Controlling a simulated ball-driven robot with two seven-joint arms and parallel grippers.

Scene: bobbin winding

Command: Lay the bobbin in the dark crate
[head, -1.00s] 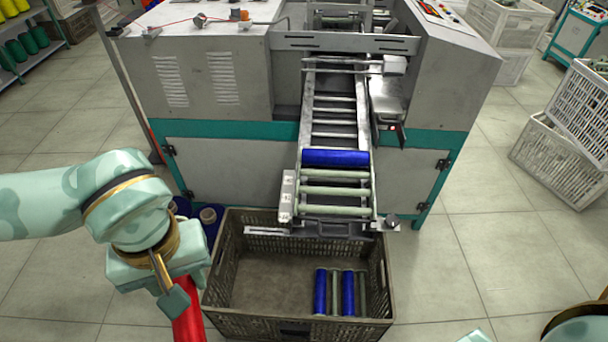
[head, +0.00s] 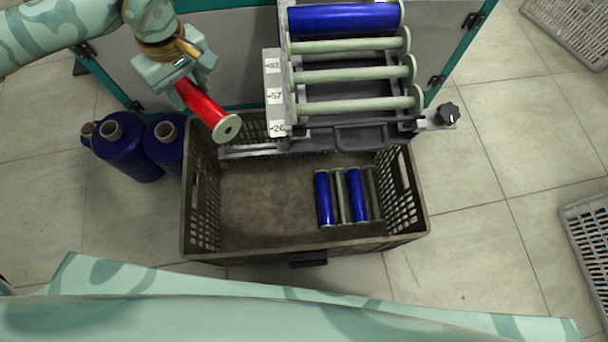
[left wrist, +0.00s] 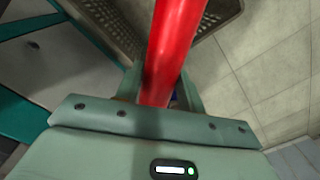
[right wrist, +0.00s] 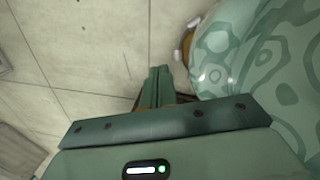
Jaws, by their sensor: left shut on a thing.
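The red bobbin (head: 204,106) has a pale green flange at its near end and tilts down to the right. My left gripper (head: 184,82) is shut on its far end, which the jaws hide. The bobbin's red body also fills the middle of the left wrist view (left wrist: 171,45). In the head view the bobbin appears over the back left corner of the dark crate (head: 262,212). The crate stands on the floor, its left side bare inside. My right gripper (right wrist: 157,88) is shut and empty, with its fingers together; it is not in the head view.
Two blue bobbins (head: 324,198) and two dull, greyish ones lie side by side at the crate's right. The machine's roller rack (head: 345,75), carrying another blue bobbin (head: 343,18), overhangs the crate's back edge. Blue thread cones (head: 122,152) stand left of the crate.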

